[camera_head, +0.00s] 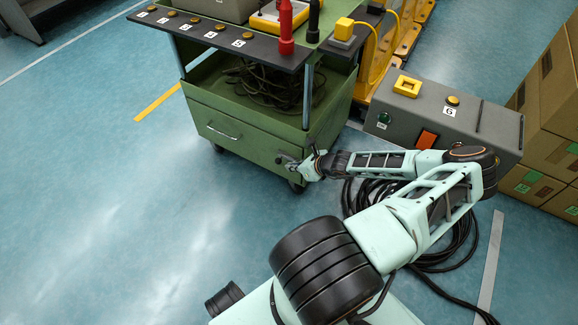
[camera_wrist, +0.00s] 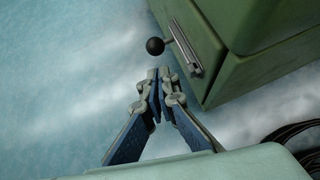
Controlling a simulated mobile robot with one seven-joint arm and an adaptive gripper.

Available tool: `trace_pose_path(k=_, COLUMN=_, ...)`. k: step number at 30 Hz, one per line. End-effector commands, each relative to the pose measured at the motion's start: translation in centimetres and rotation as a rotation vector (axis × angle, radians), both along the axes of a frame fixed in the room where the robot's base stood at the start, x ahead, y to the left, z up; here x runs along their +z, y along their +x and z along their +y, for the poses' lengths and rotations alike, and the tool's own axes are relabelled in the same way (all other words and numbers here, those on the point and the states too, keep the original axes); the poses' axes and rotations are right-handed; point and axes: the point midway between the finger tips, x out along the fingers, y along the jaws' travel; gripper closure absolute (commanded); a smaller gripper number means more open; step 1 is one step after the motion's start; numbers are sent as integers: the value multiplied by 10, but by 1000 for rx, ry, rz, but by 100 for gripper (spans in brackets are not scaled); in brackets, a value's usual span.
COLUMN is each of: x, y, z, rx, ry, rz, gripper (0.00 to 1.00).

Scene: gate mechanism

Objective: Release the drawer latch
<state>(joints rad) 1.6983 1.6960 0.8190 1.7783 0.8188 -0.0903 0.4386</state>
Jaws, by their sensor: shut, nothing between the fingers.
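The green cart's drawer (camera_head: 235,150) has a silver bar handle (camera_head: 223,132) on its front and appears shut. In the wrist view, the latch shows as a black ball knob (camera_wrist: 155,46) on a short rod, with a metal strip (camera_wrist: 185,48) on the green cabinet face near its edge. My gripper (camera_wrist: 158,73) is shut and empty. Its fingertips lie just below the knob in the picture; I cannot tell whether they touch it. In the head view, my gripper (camera_head: 306,167) is at the cart's lower right corner, where the latch is hard to make out.
The cart's top edge carries a dark strip with numbered buttons (camera_head: 195,29). A grey control box (camera_head: 440,115) stands to the right, with cardboard boxes (camera_head: 552,120) beyond. Black cables (camera_head: 450,245) lie coiled under my arm.

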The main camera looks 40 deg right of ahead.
Motion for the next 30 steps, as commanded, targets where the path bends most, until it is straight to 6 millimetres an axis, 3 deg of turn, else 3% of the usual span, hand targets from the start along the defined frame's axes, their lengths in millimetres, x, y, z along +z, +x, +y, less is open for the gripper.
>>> trace_pose_path(k=6, x=38, y=-33, z=-10, rx=0, ry=-1, rz=0, gripper=100)
trace_pose_path(k=12, x=62, y=-59, z=-15, rx=1, ry=-1, rz=0, gripper=100)
trace_pose_path(k=18, x=71, y=-70, z=-16, rx=1, ry=0, rz=0, gripper=100)
trace_pose_path(k=30, x=71, y=-71, z=-16, rx=1, ry=0, rz=-1, gripper=100)
